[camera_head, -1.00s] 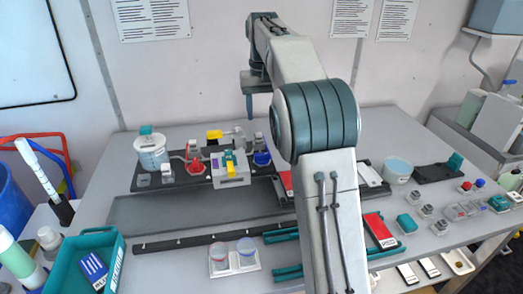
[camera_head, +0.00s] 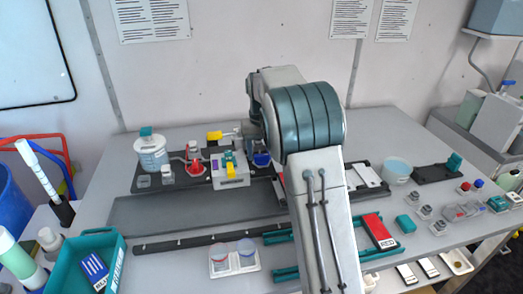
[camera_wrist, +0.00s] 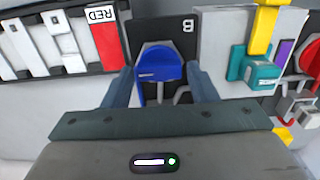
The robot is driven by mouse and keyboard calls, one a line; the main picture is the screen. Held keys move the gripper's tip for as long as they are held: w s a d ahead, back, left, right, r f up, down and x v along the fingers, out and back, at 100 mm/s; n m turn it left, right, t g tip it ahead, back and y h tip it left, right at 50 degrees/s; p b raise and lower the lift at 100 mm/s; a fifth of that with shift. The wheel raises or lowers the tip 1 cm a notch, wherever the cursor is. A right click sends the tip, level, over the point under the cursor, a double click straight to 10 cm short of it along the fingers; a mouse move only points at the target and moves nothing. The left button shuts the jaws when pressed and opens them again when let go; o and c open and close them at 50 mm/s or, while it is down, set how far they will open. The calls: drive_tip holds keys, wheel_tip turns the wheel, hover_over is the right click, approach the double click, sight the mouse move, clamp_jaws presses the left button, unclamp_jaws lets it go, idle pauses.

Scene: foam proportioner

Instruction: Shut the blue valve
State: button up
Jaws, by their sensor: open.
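The blue valve (camera_wrist: 158,62) is in the upper middle of the wrist view, on a dark plate marked B. In the head view, the blue valve (camera_head: 262,160) shows to the right of the white block with yellow and teal parts, partly covered by my arm. My gripper (camera_wrist: 159,76) is open, one finger at each side of the blue valve in the wrist view. Nothing is held. I cannot tell whether the fingers touch it. In the head view my arm hides most of the gripper.
A red valve (camera_head: 194,168) and a white block (camera_head: 231,173) with yellow and teal parts stand left of the blue valve. A white tub (camera_head: 151,155) is further left.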

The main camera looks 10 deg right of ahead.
drive_tip(key=shift+f, duration=0.15)
drive_tip(key=c, duration=0.7)
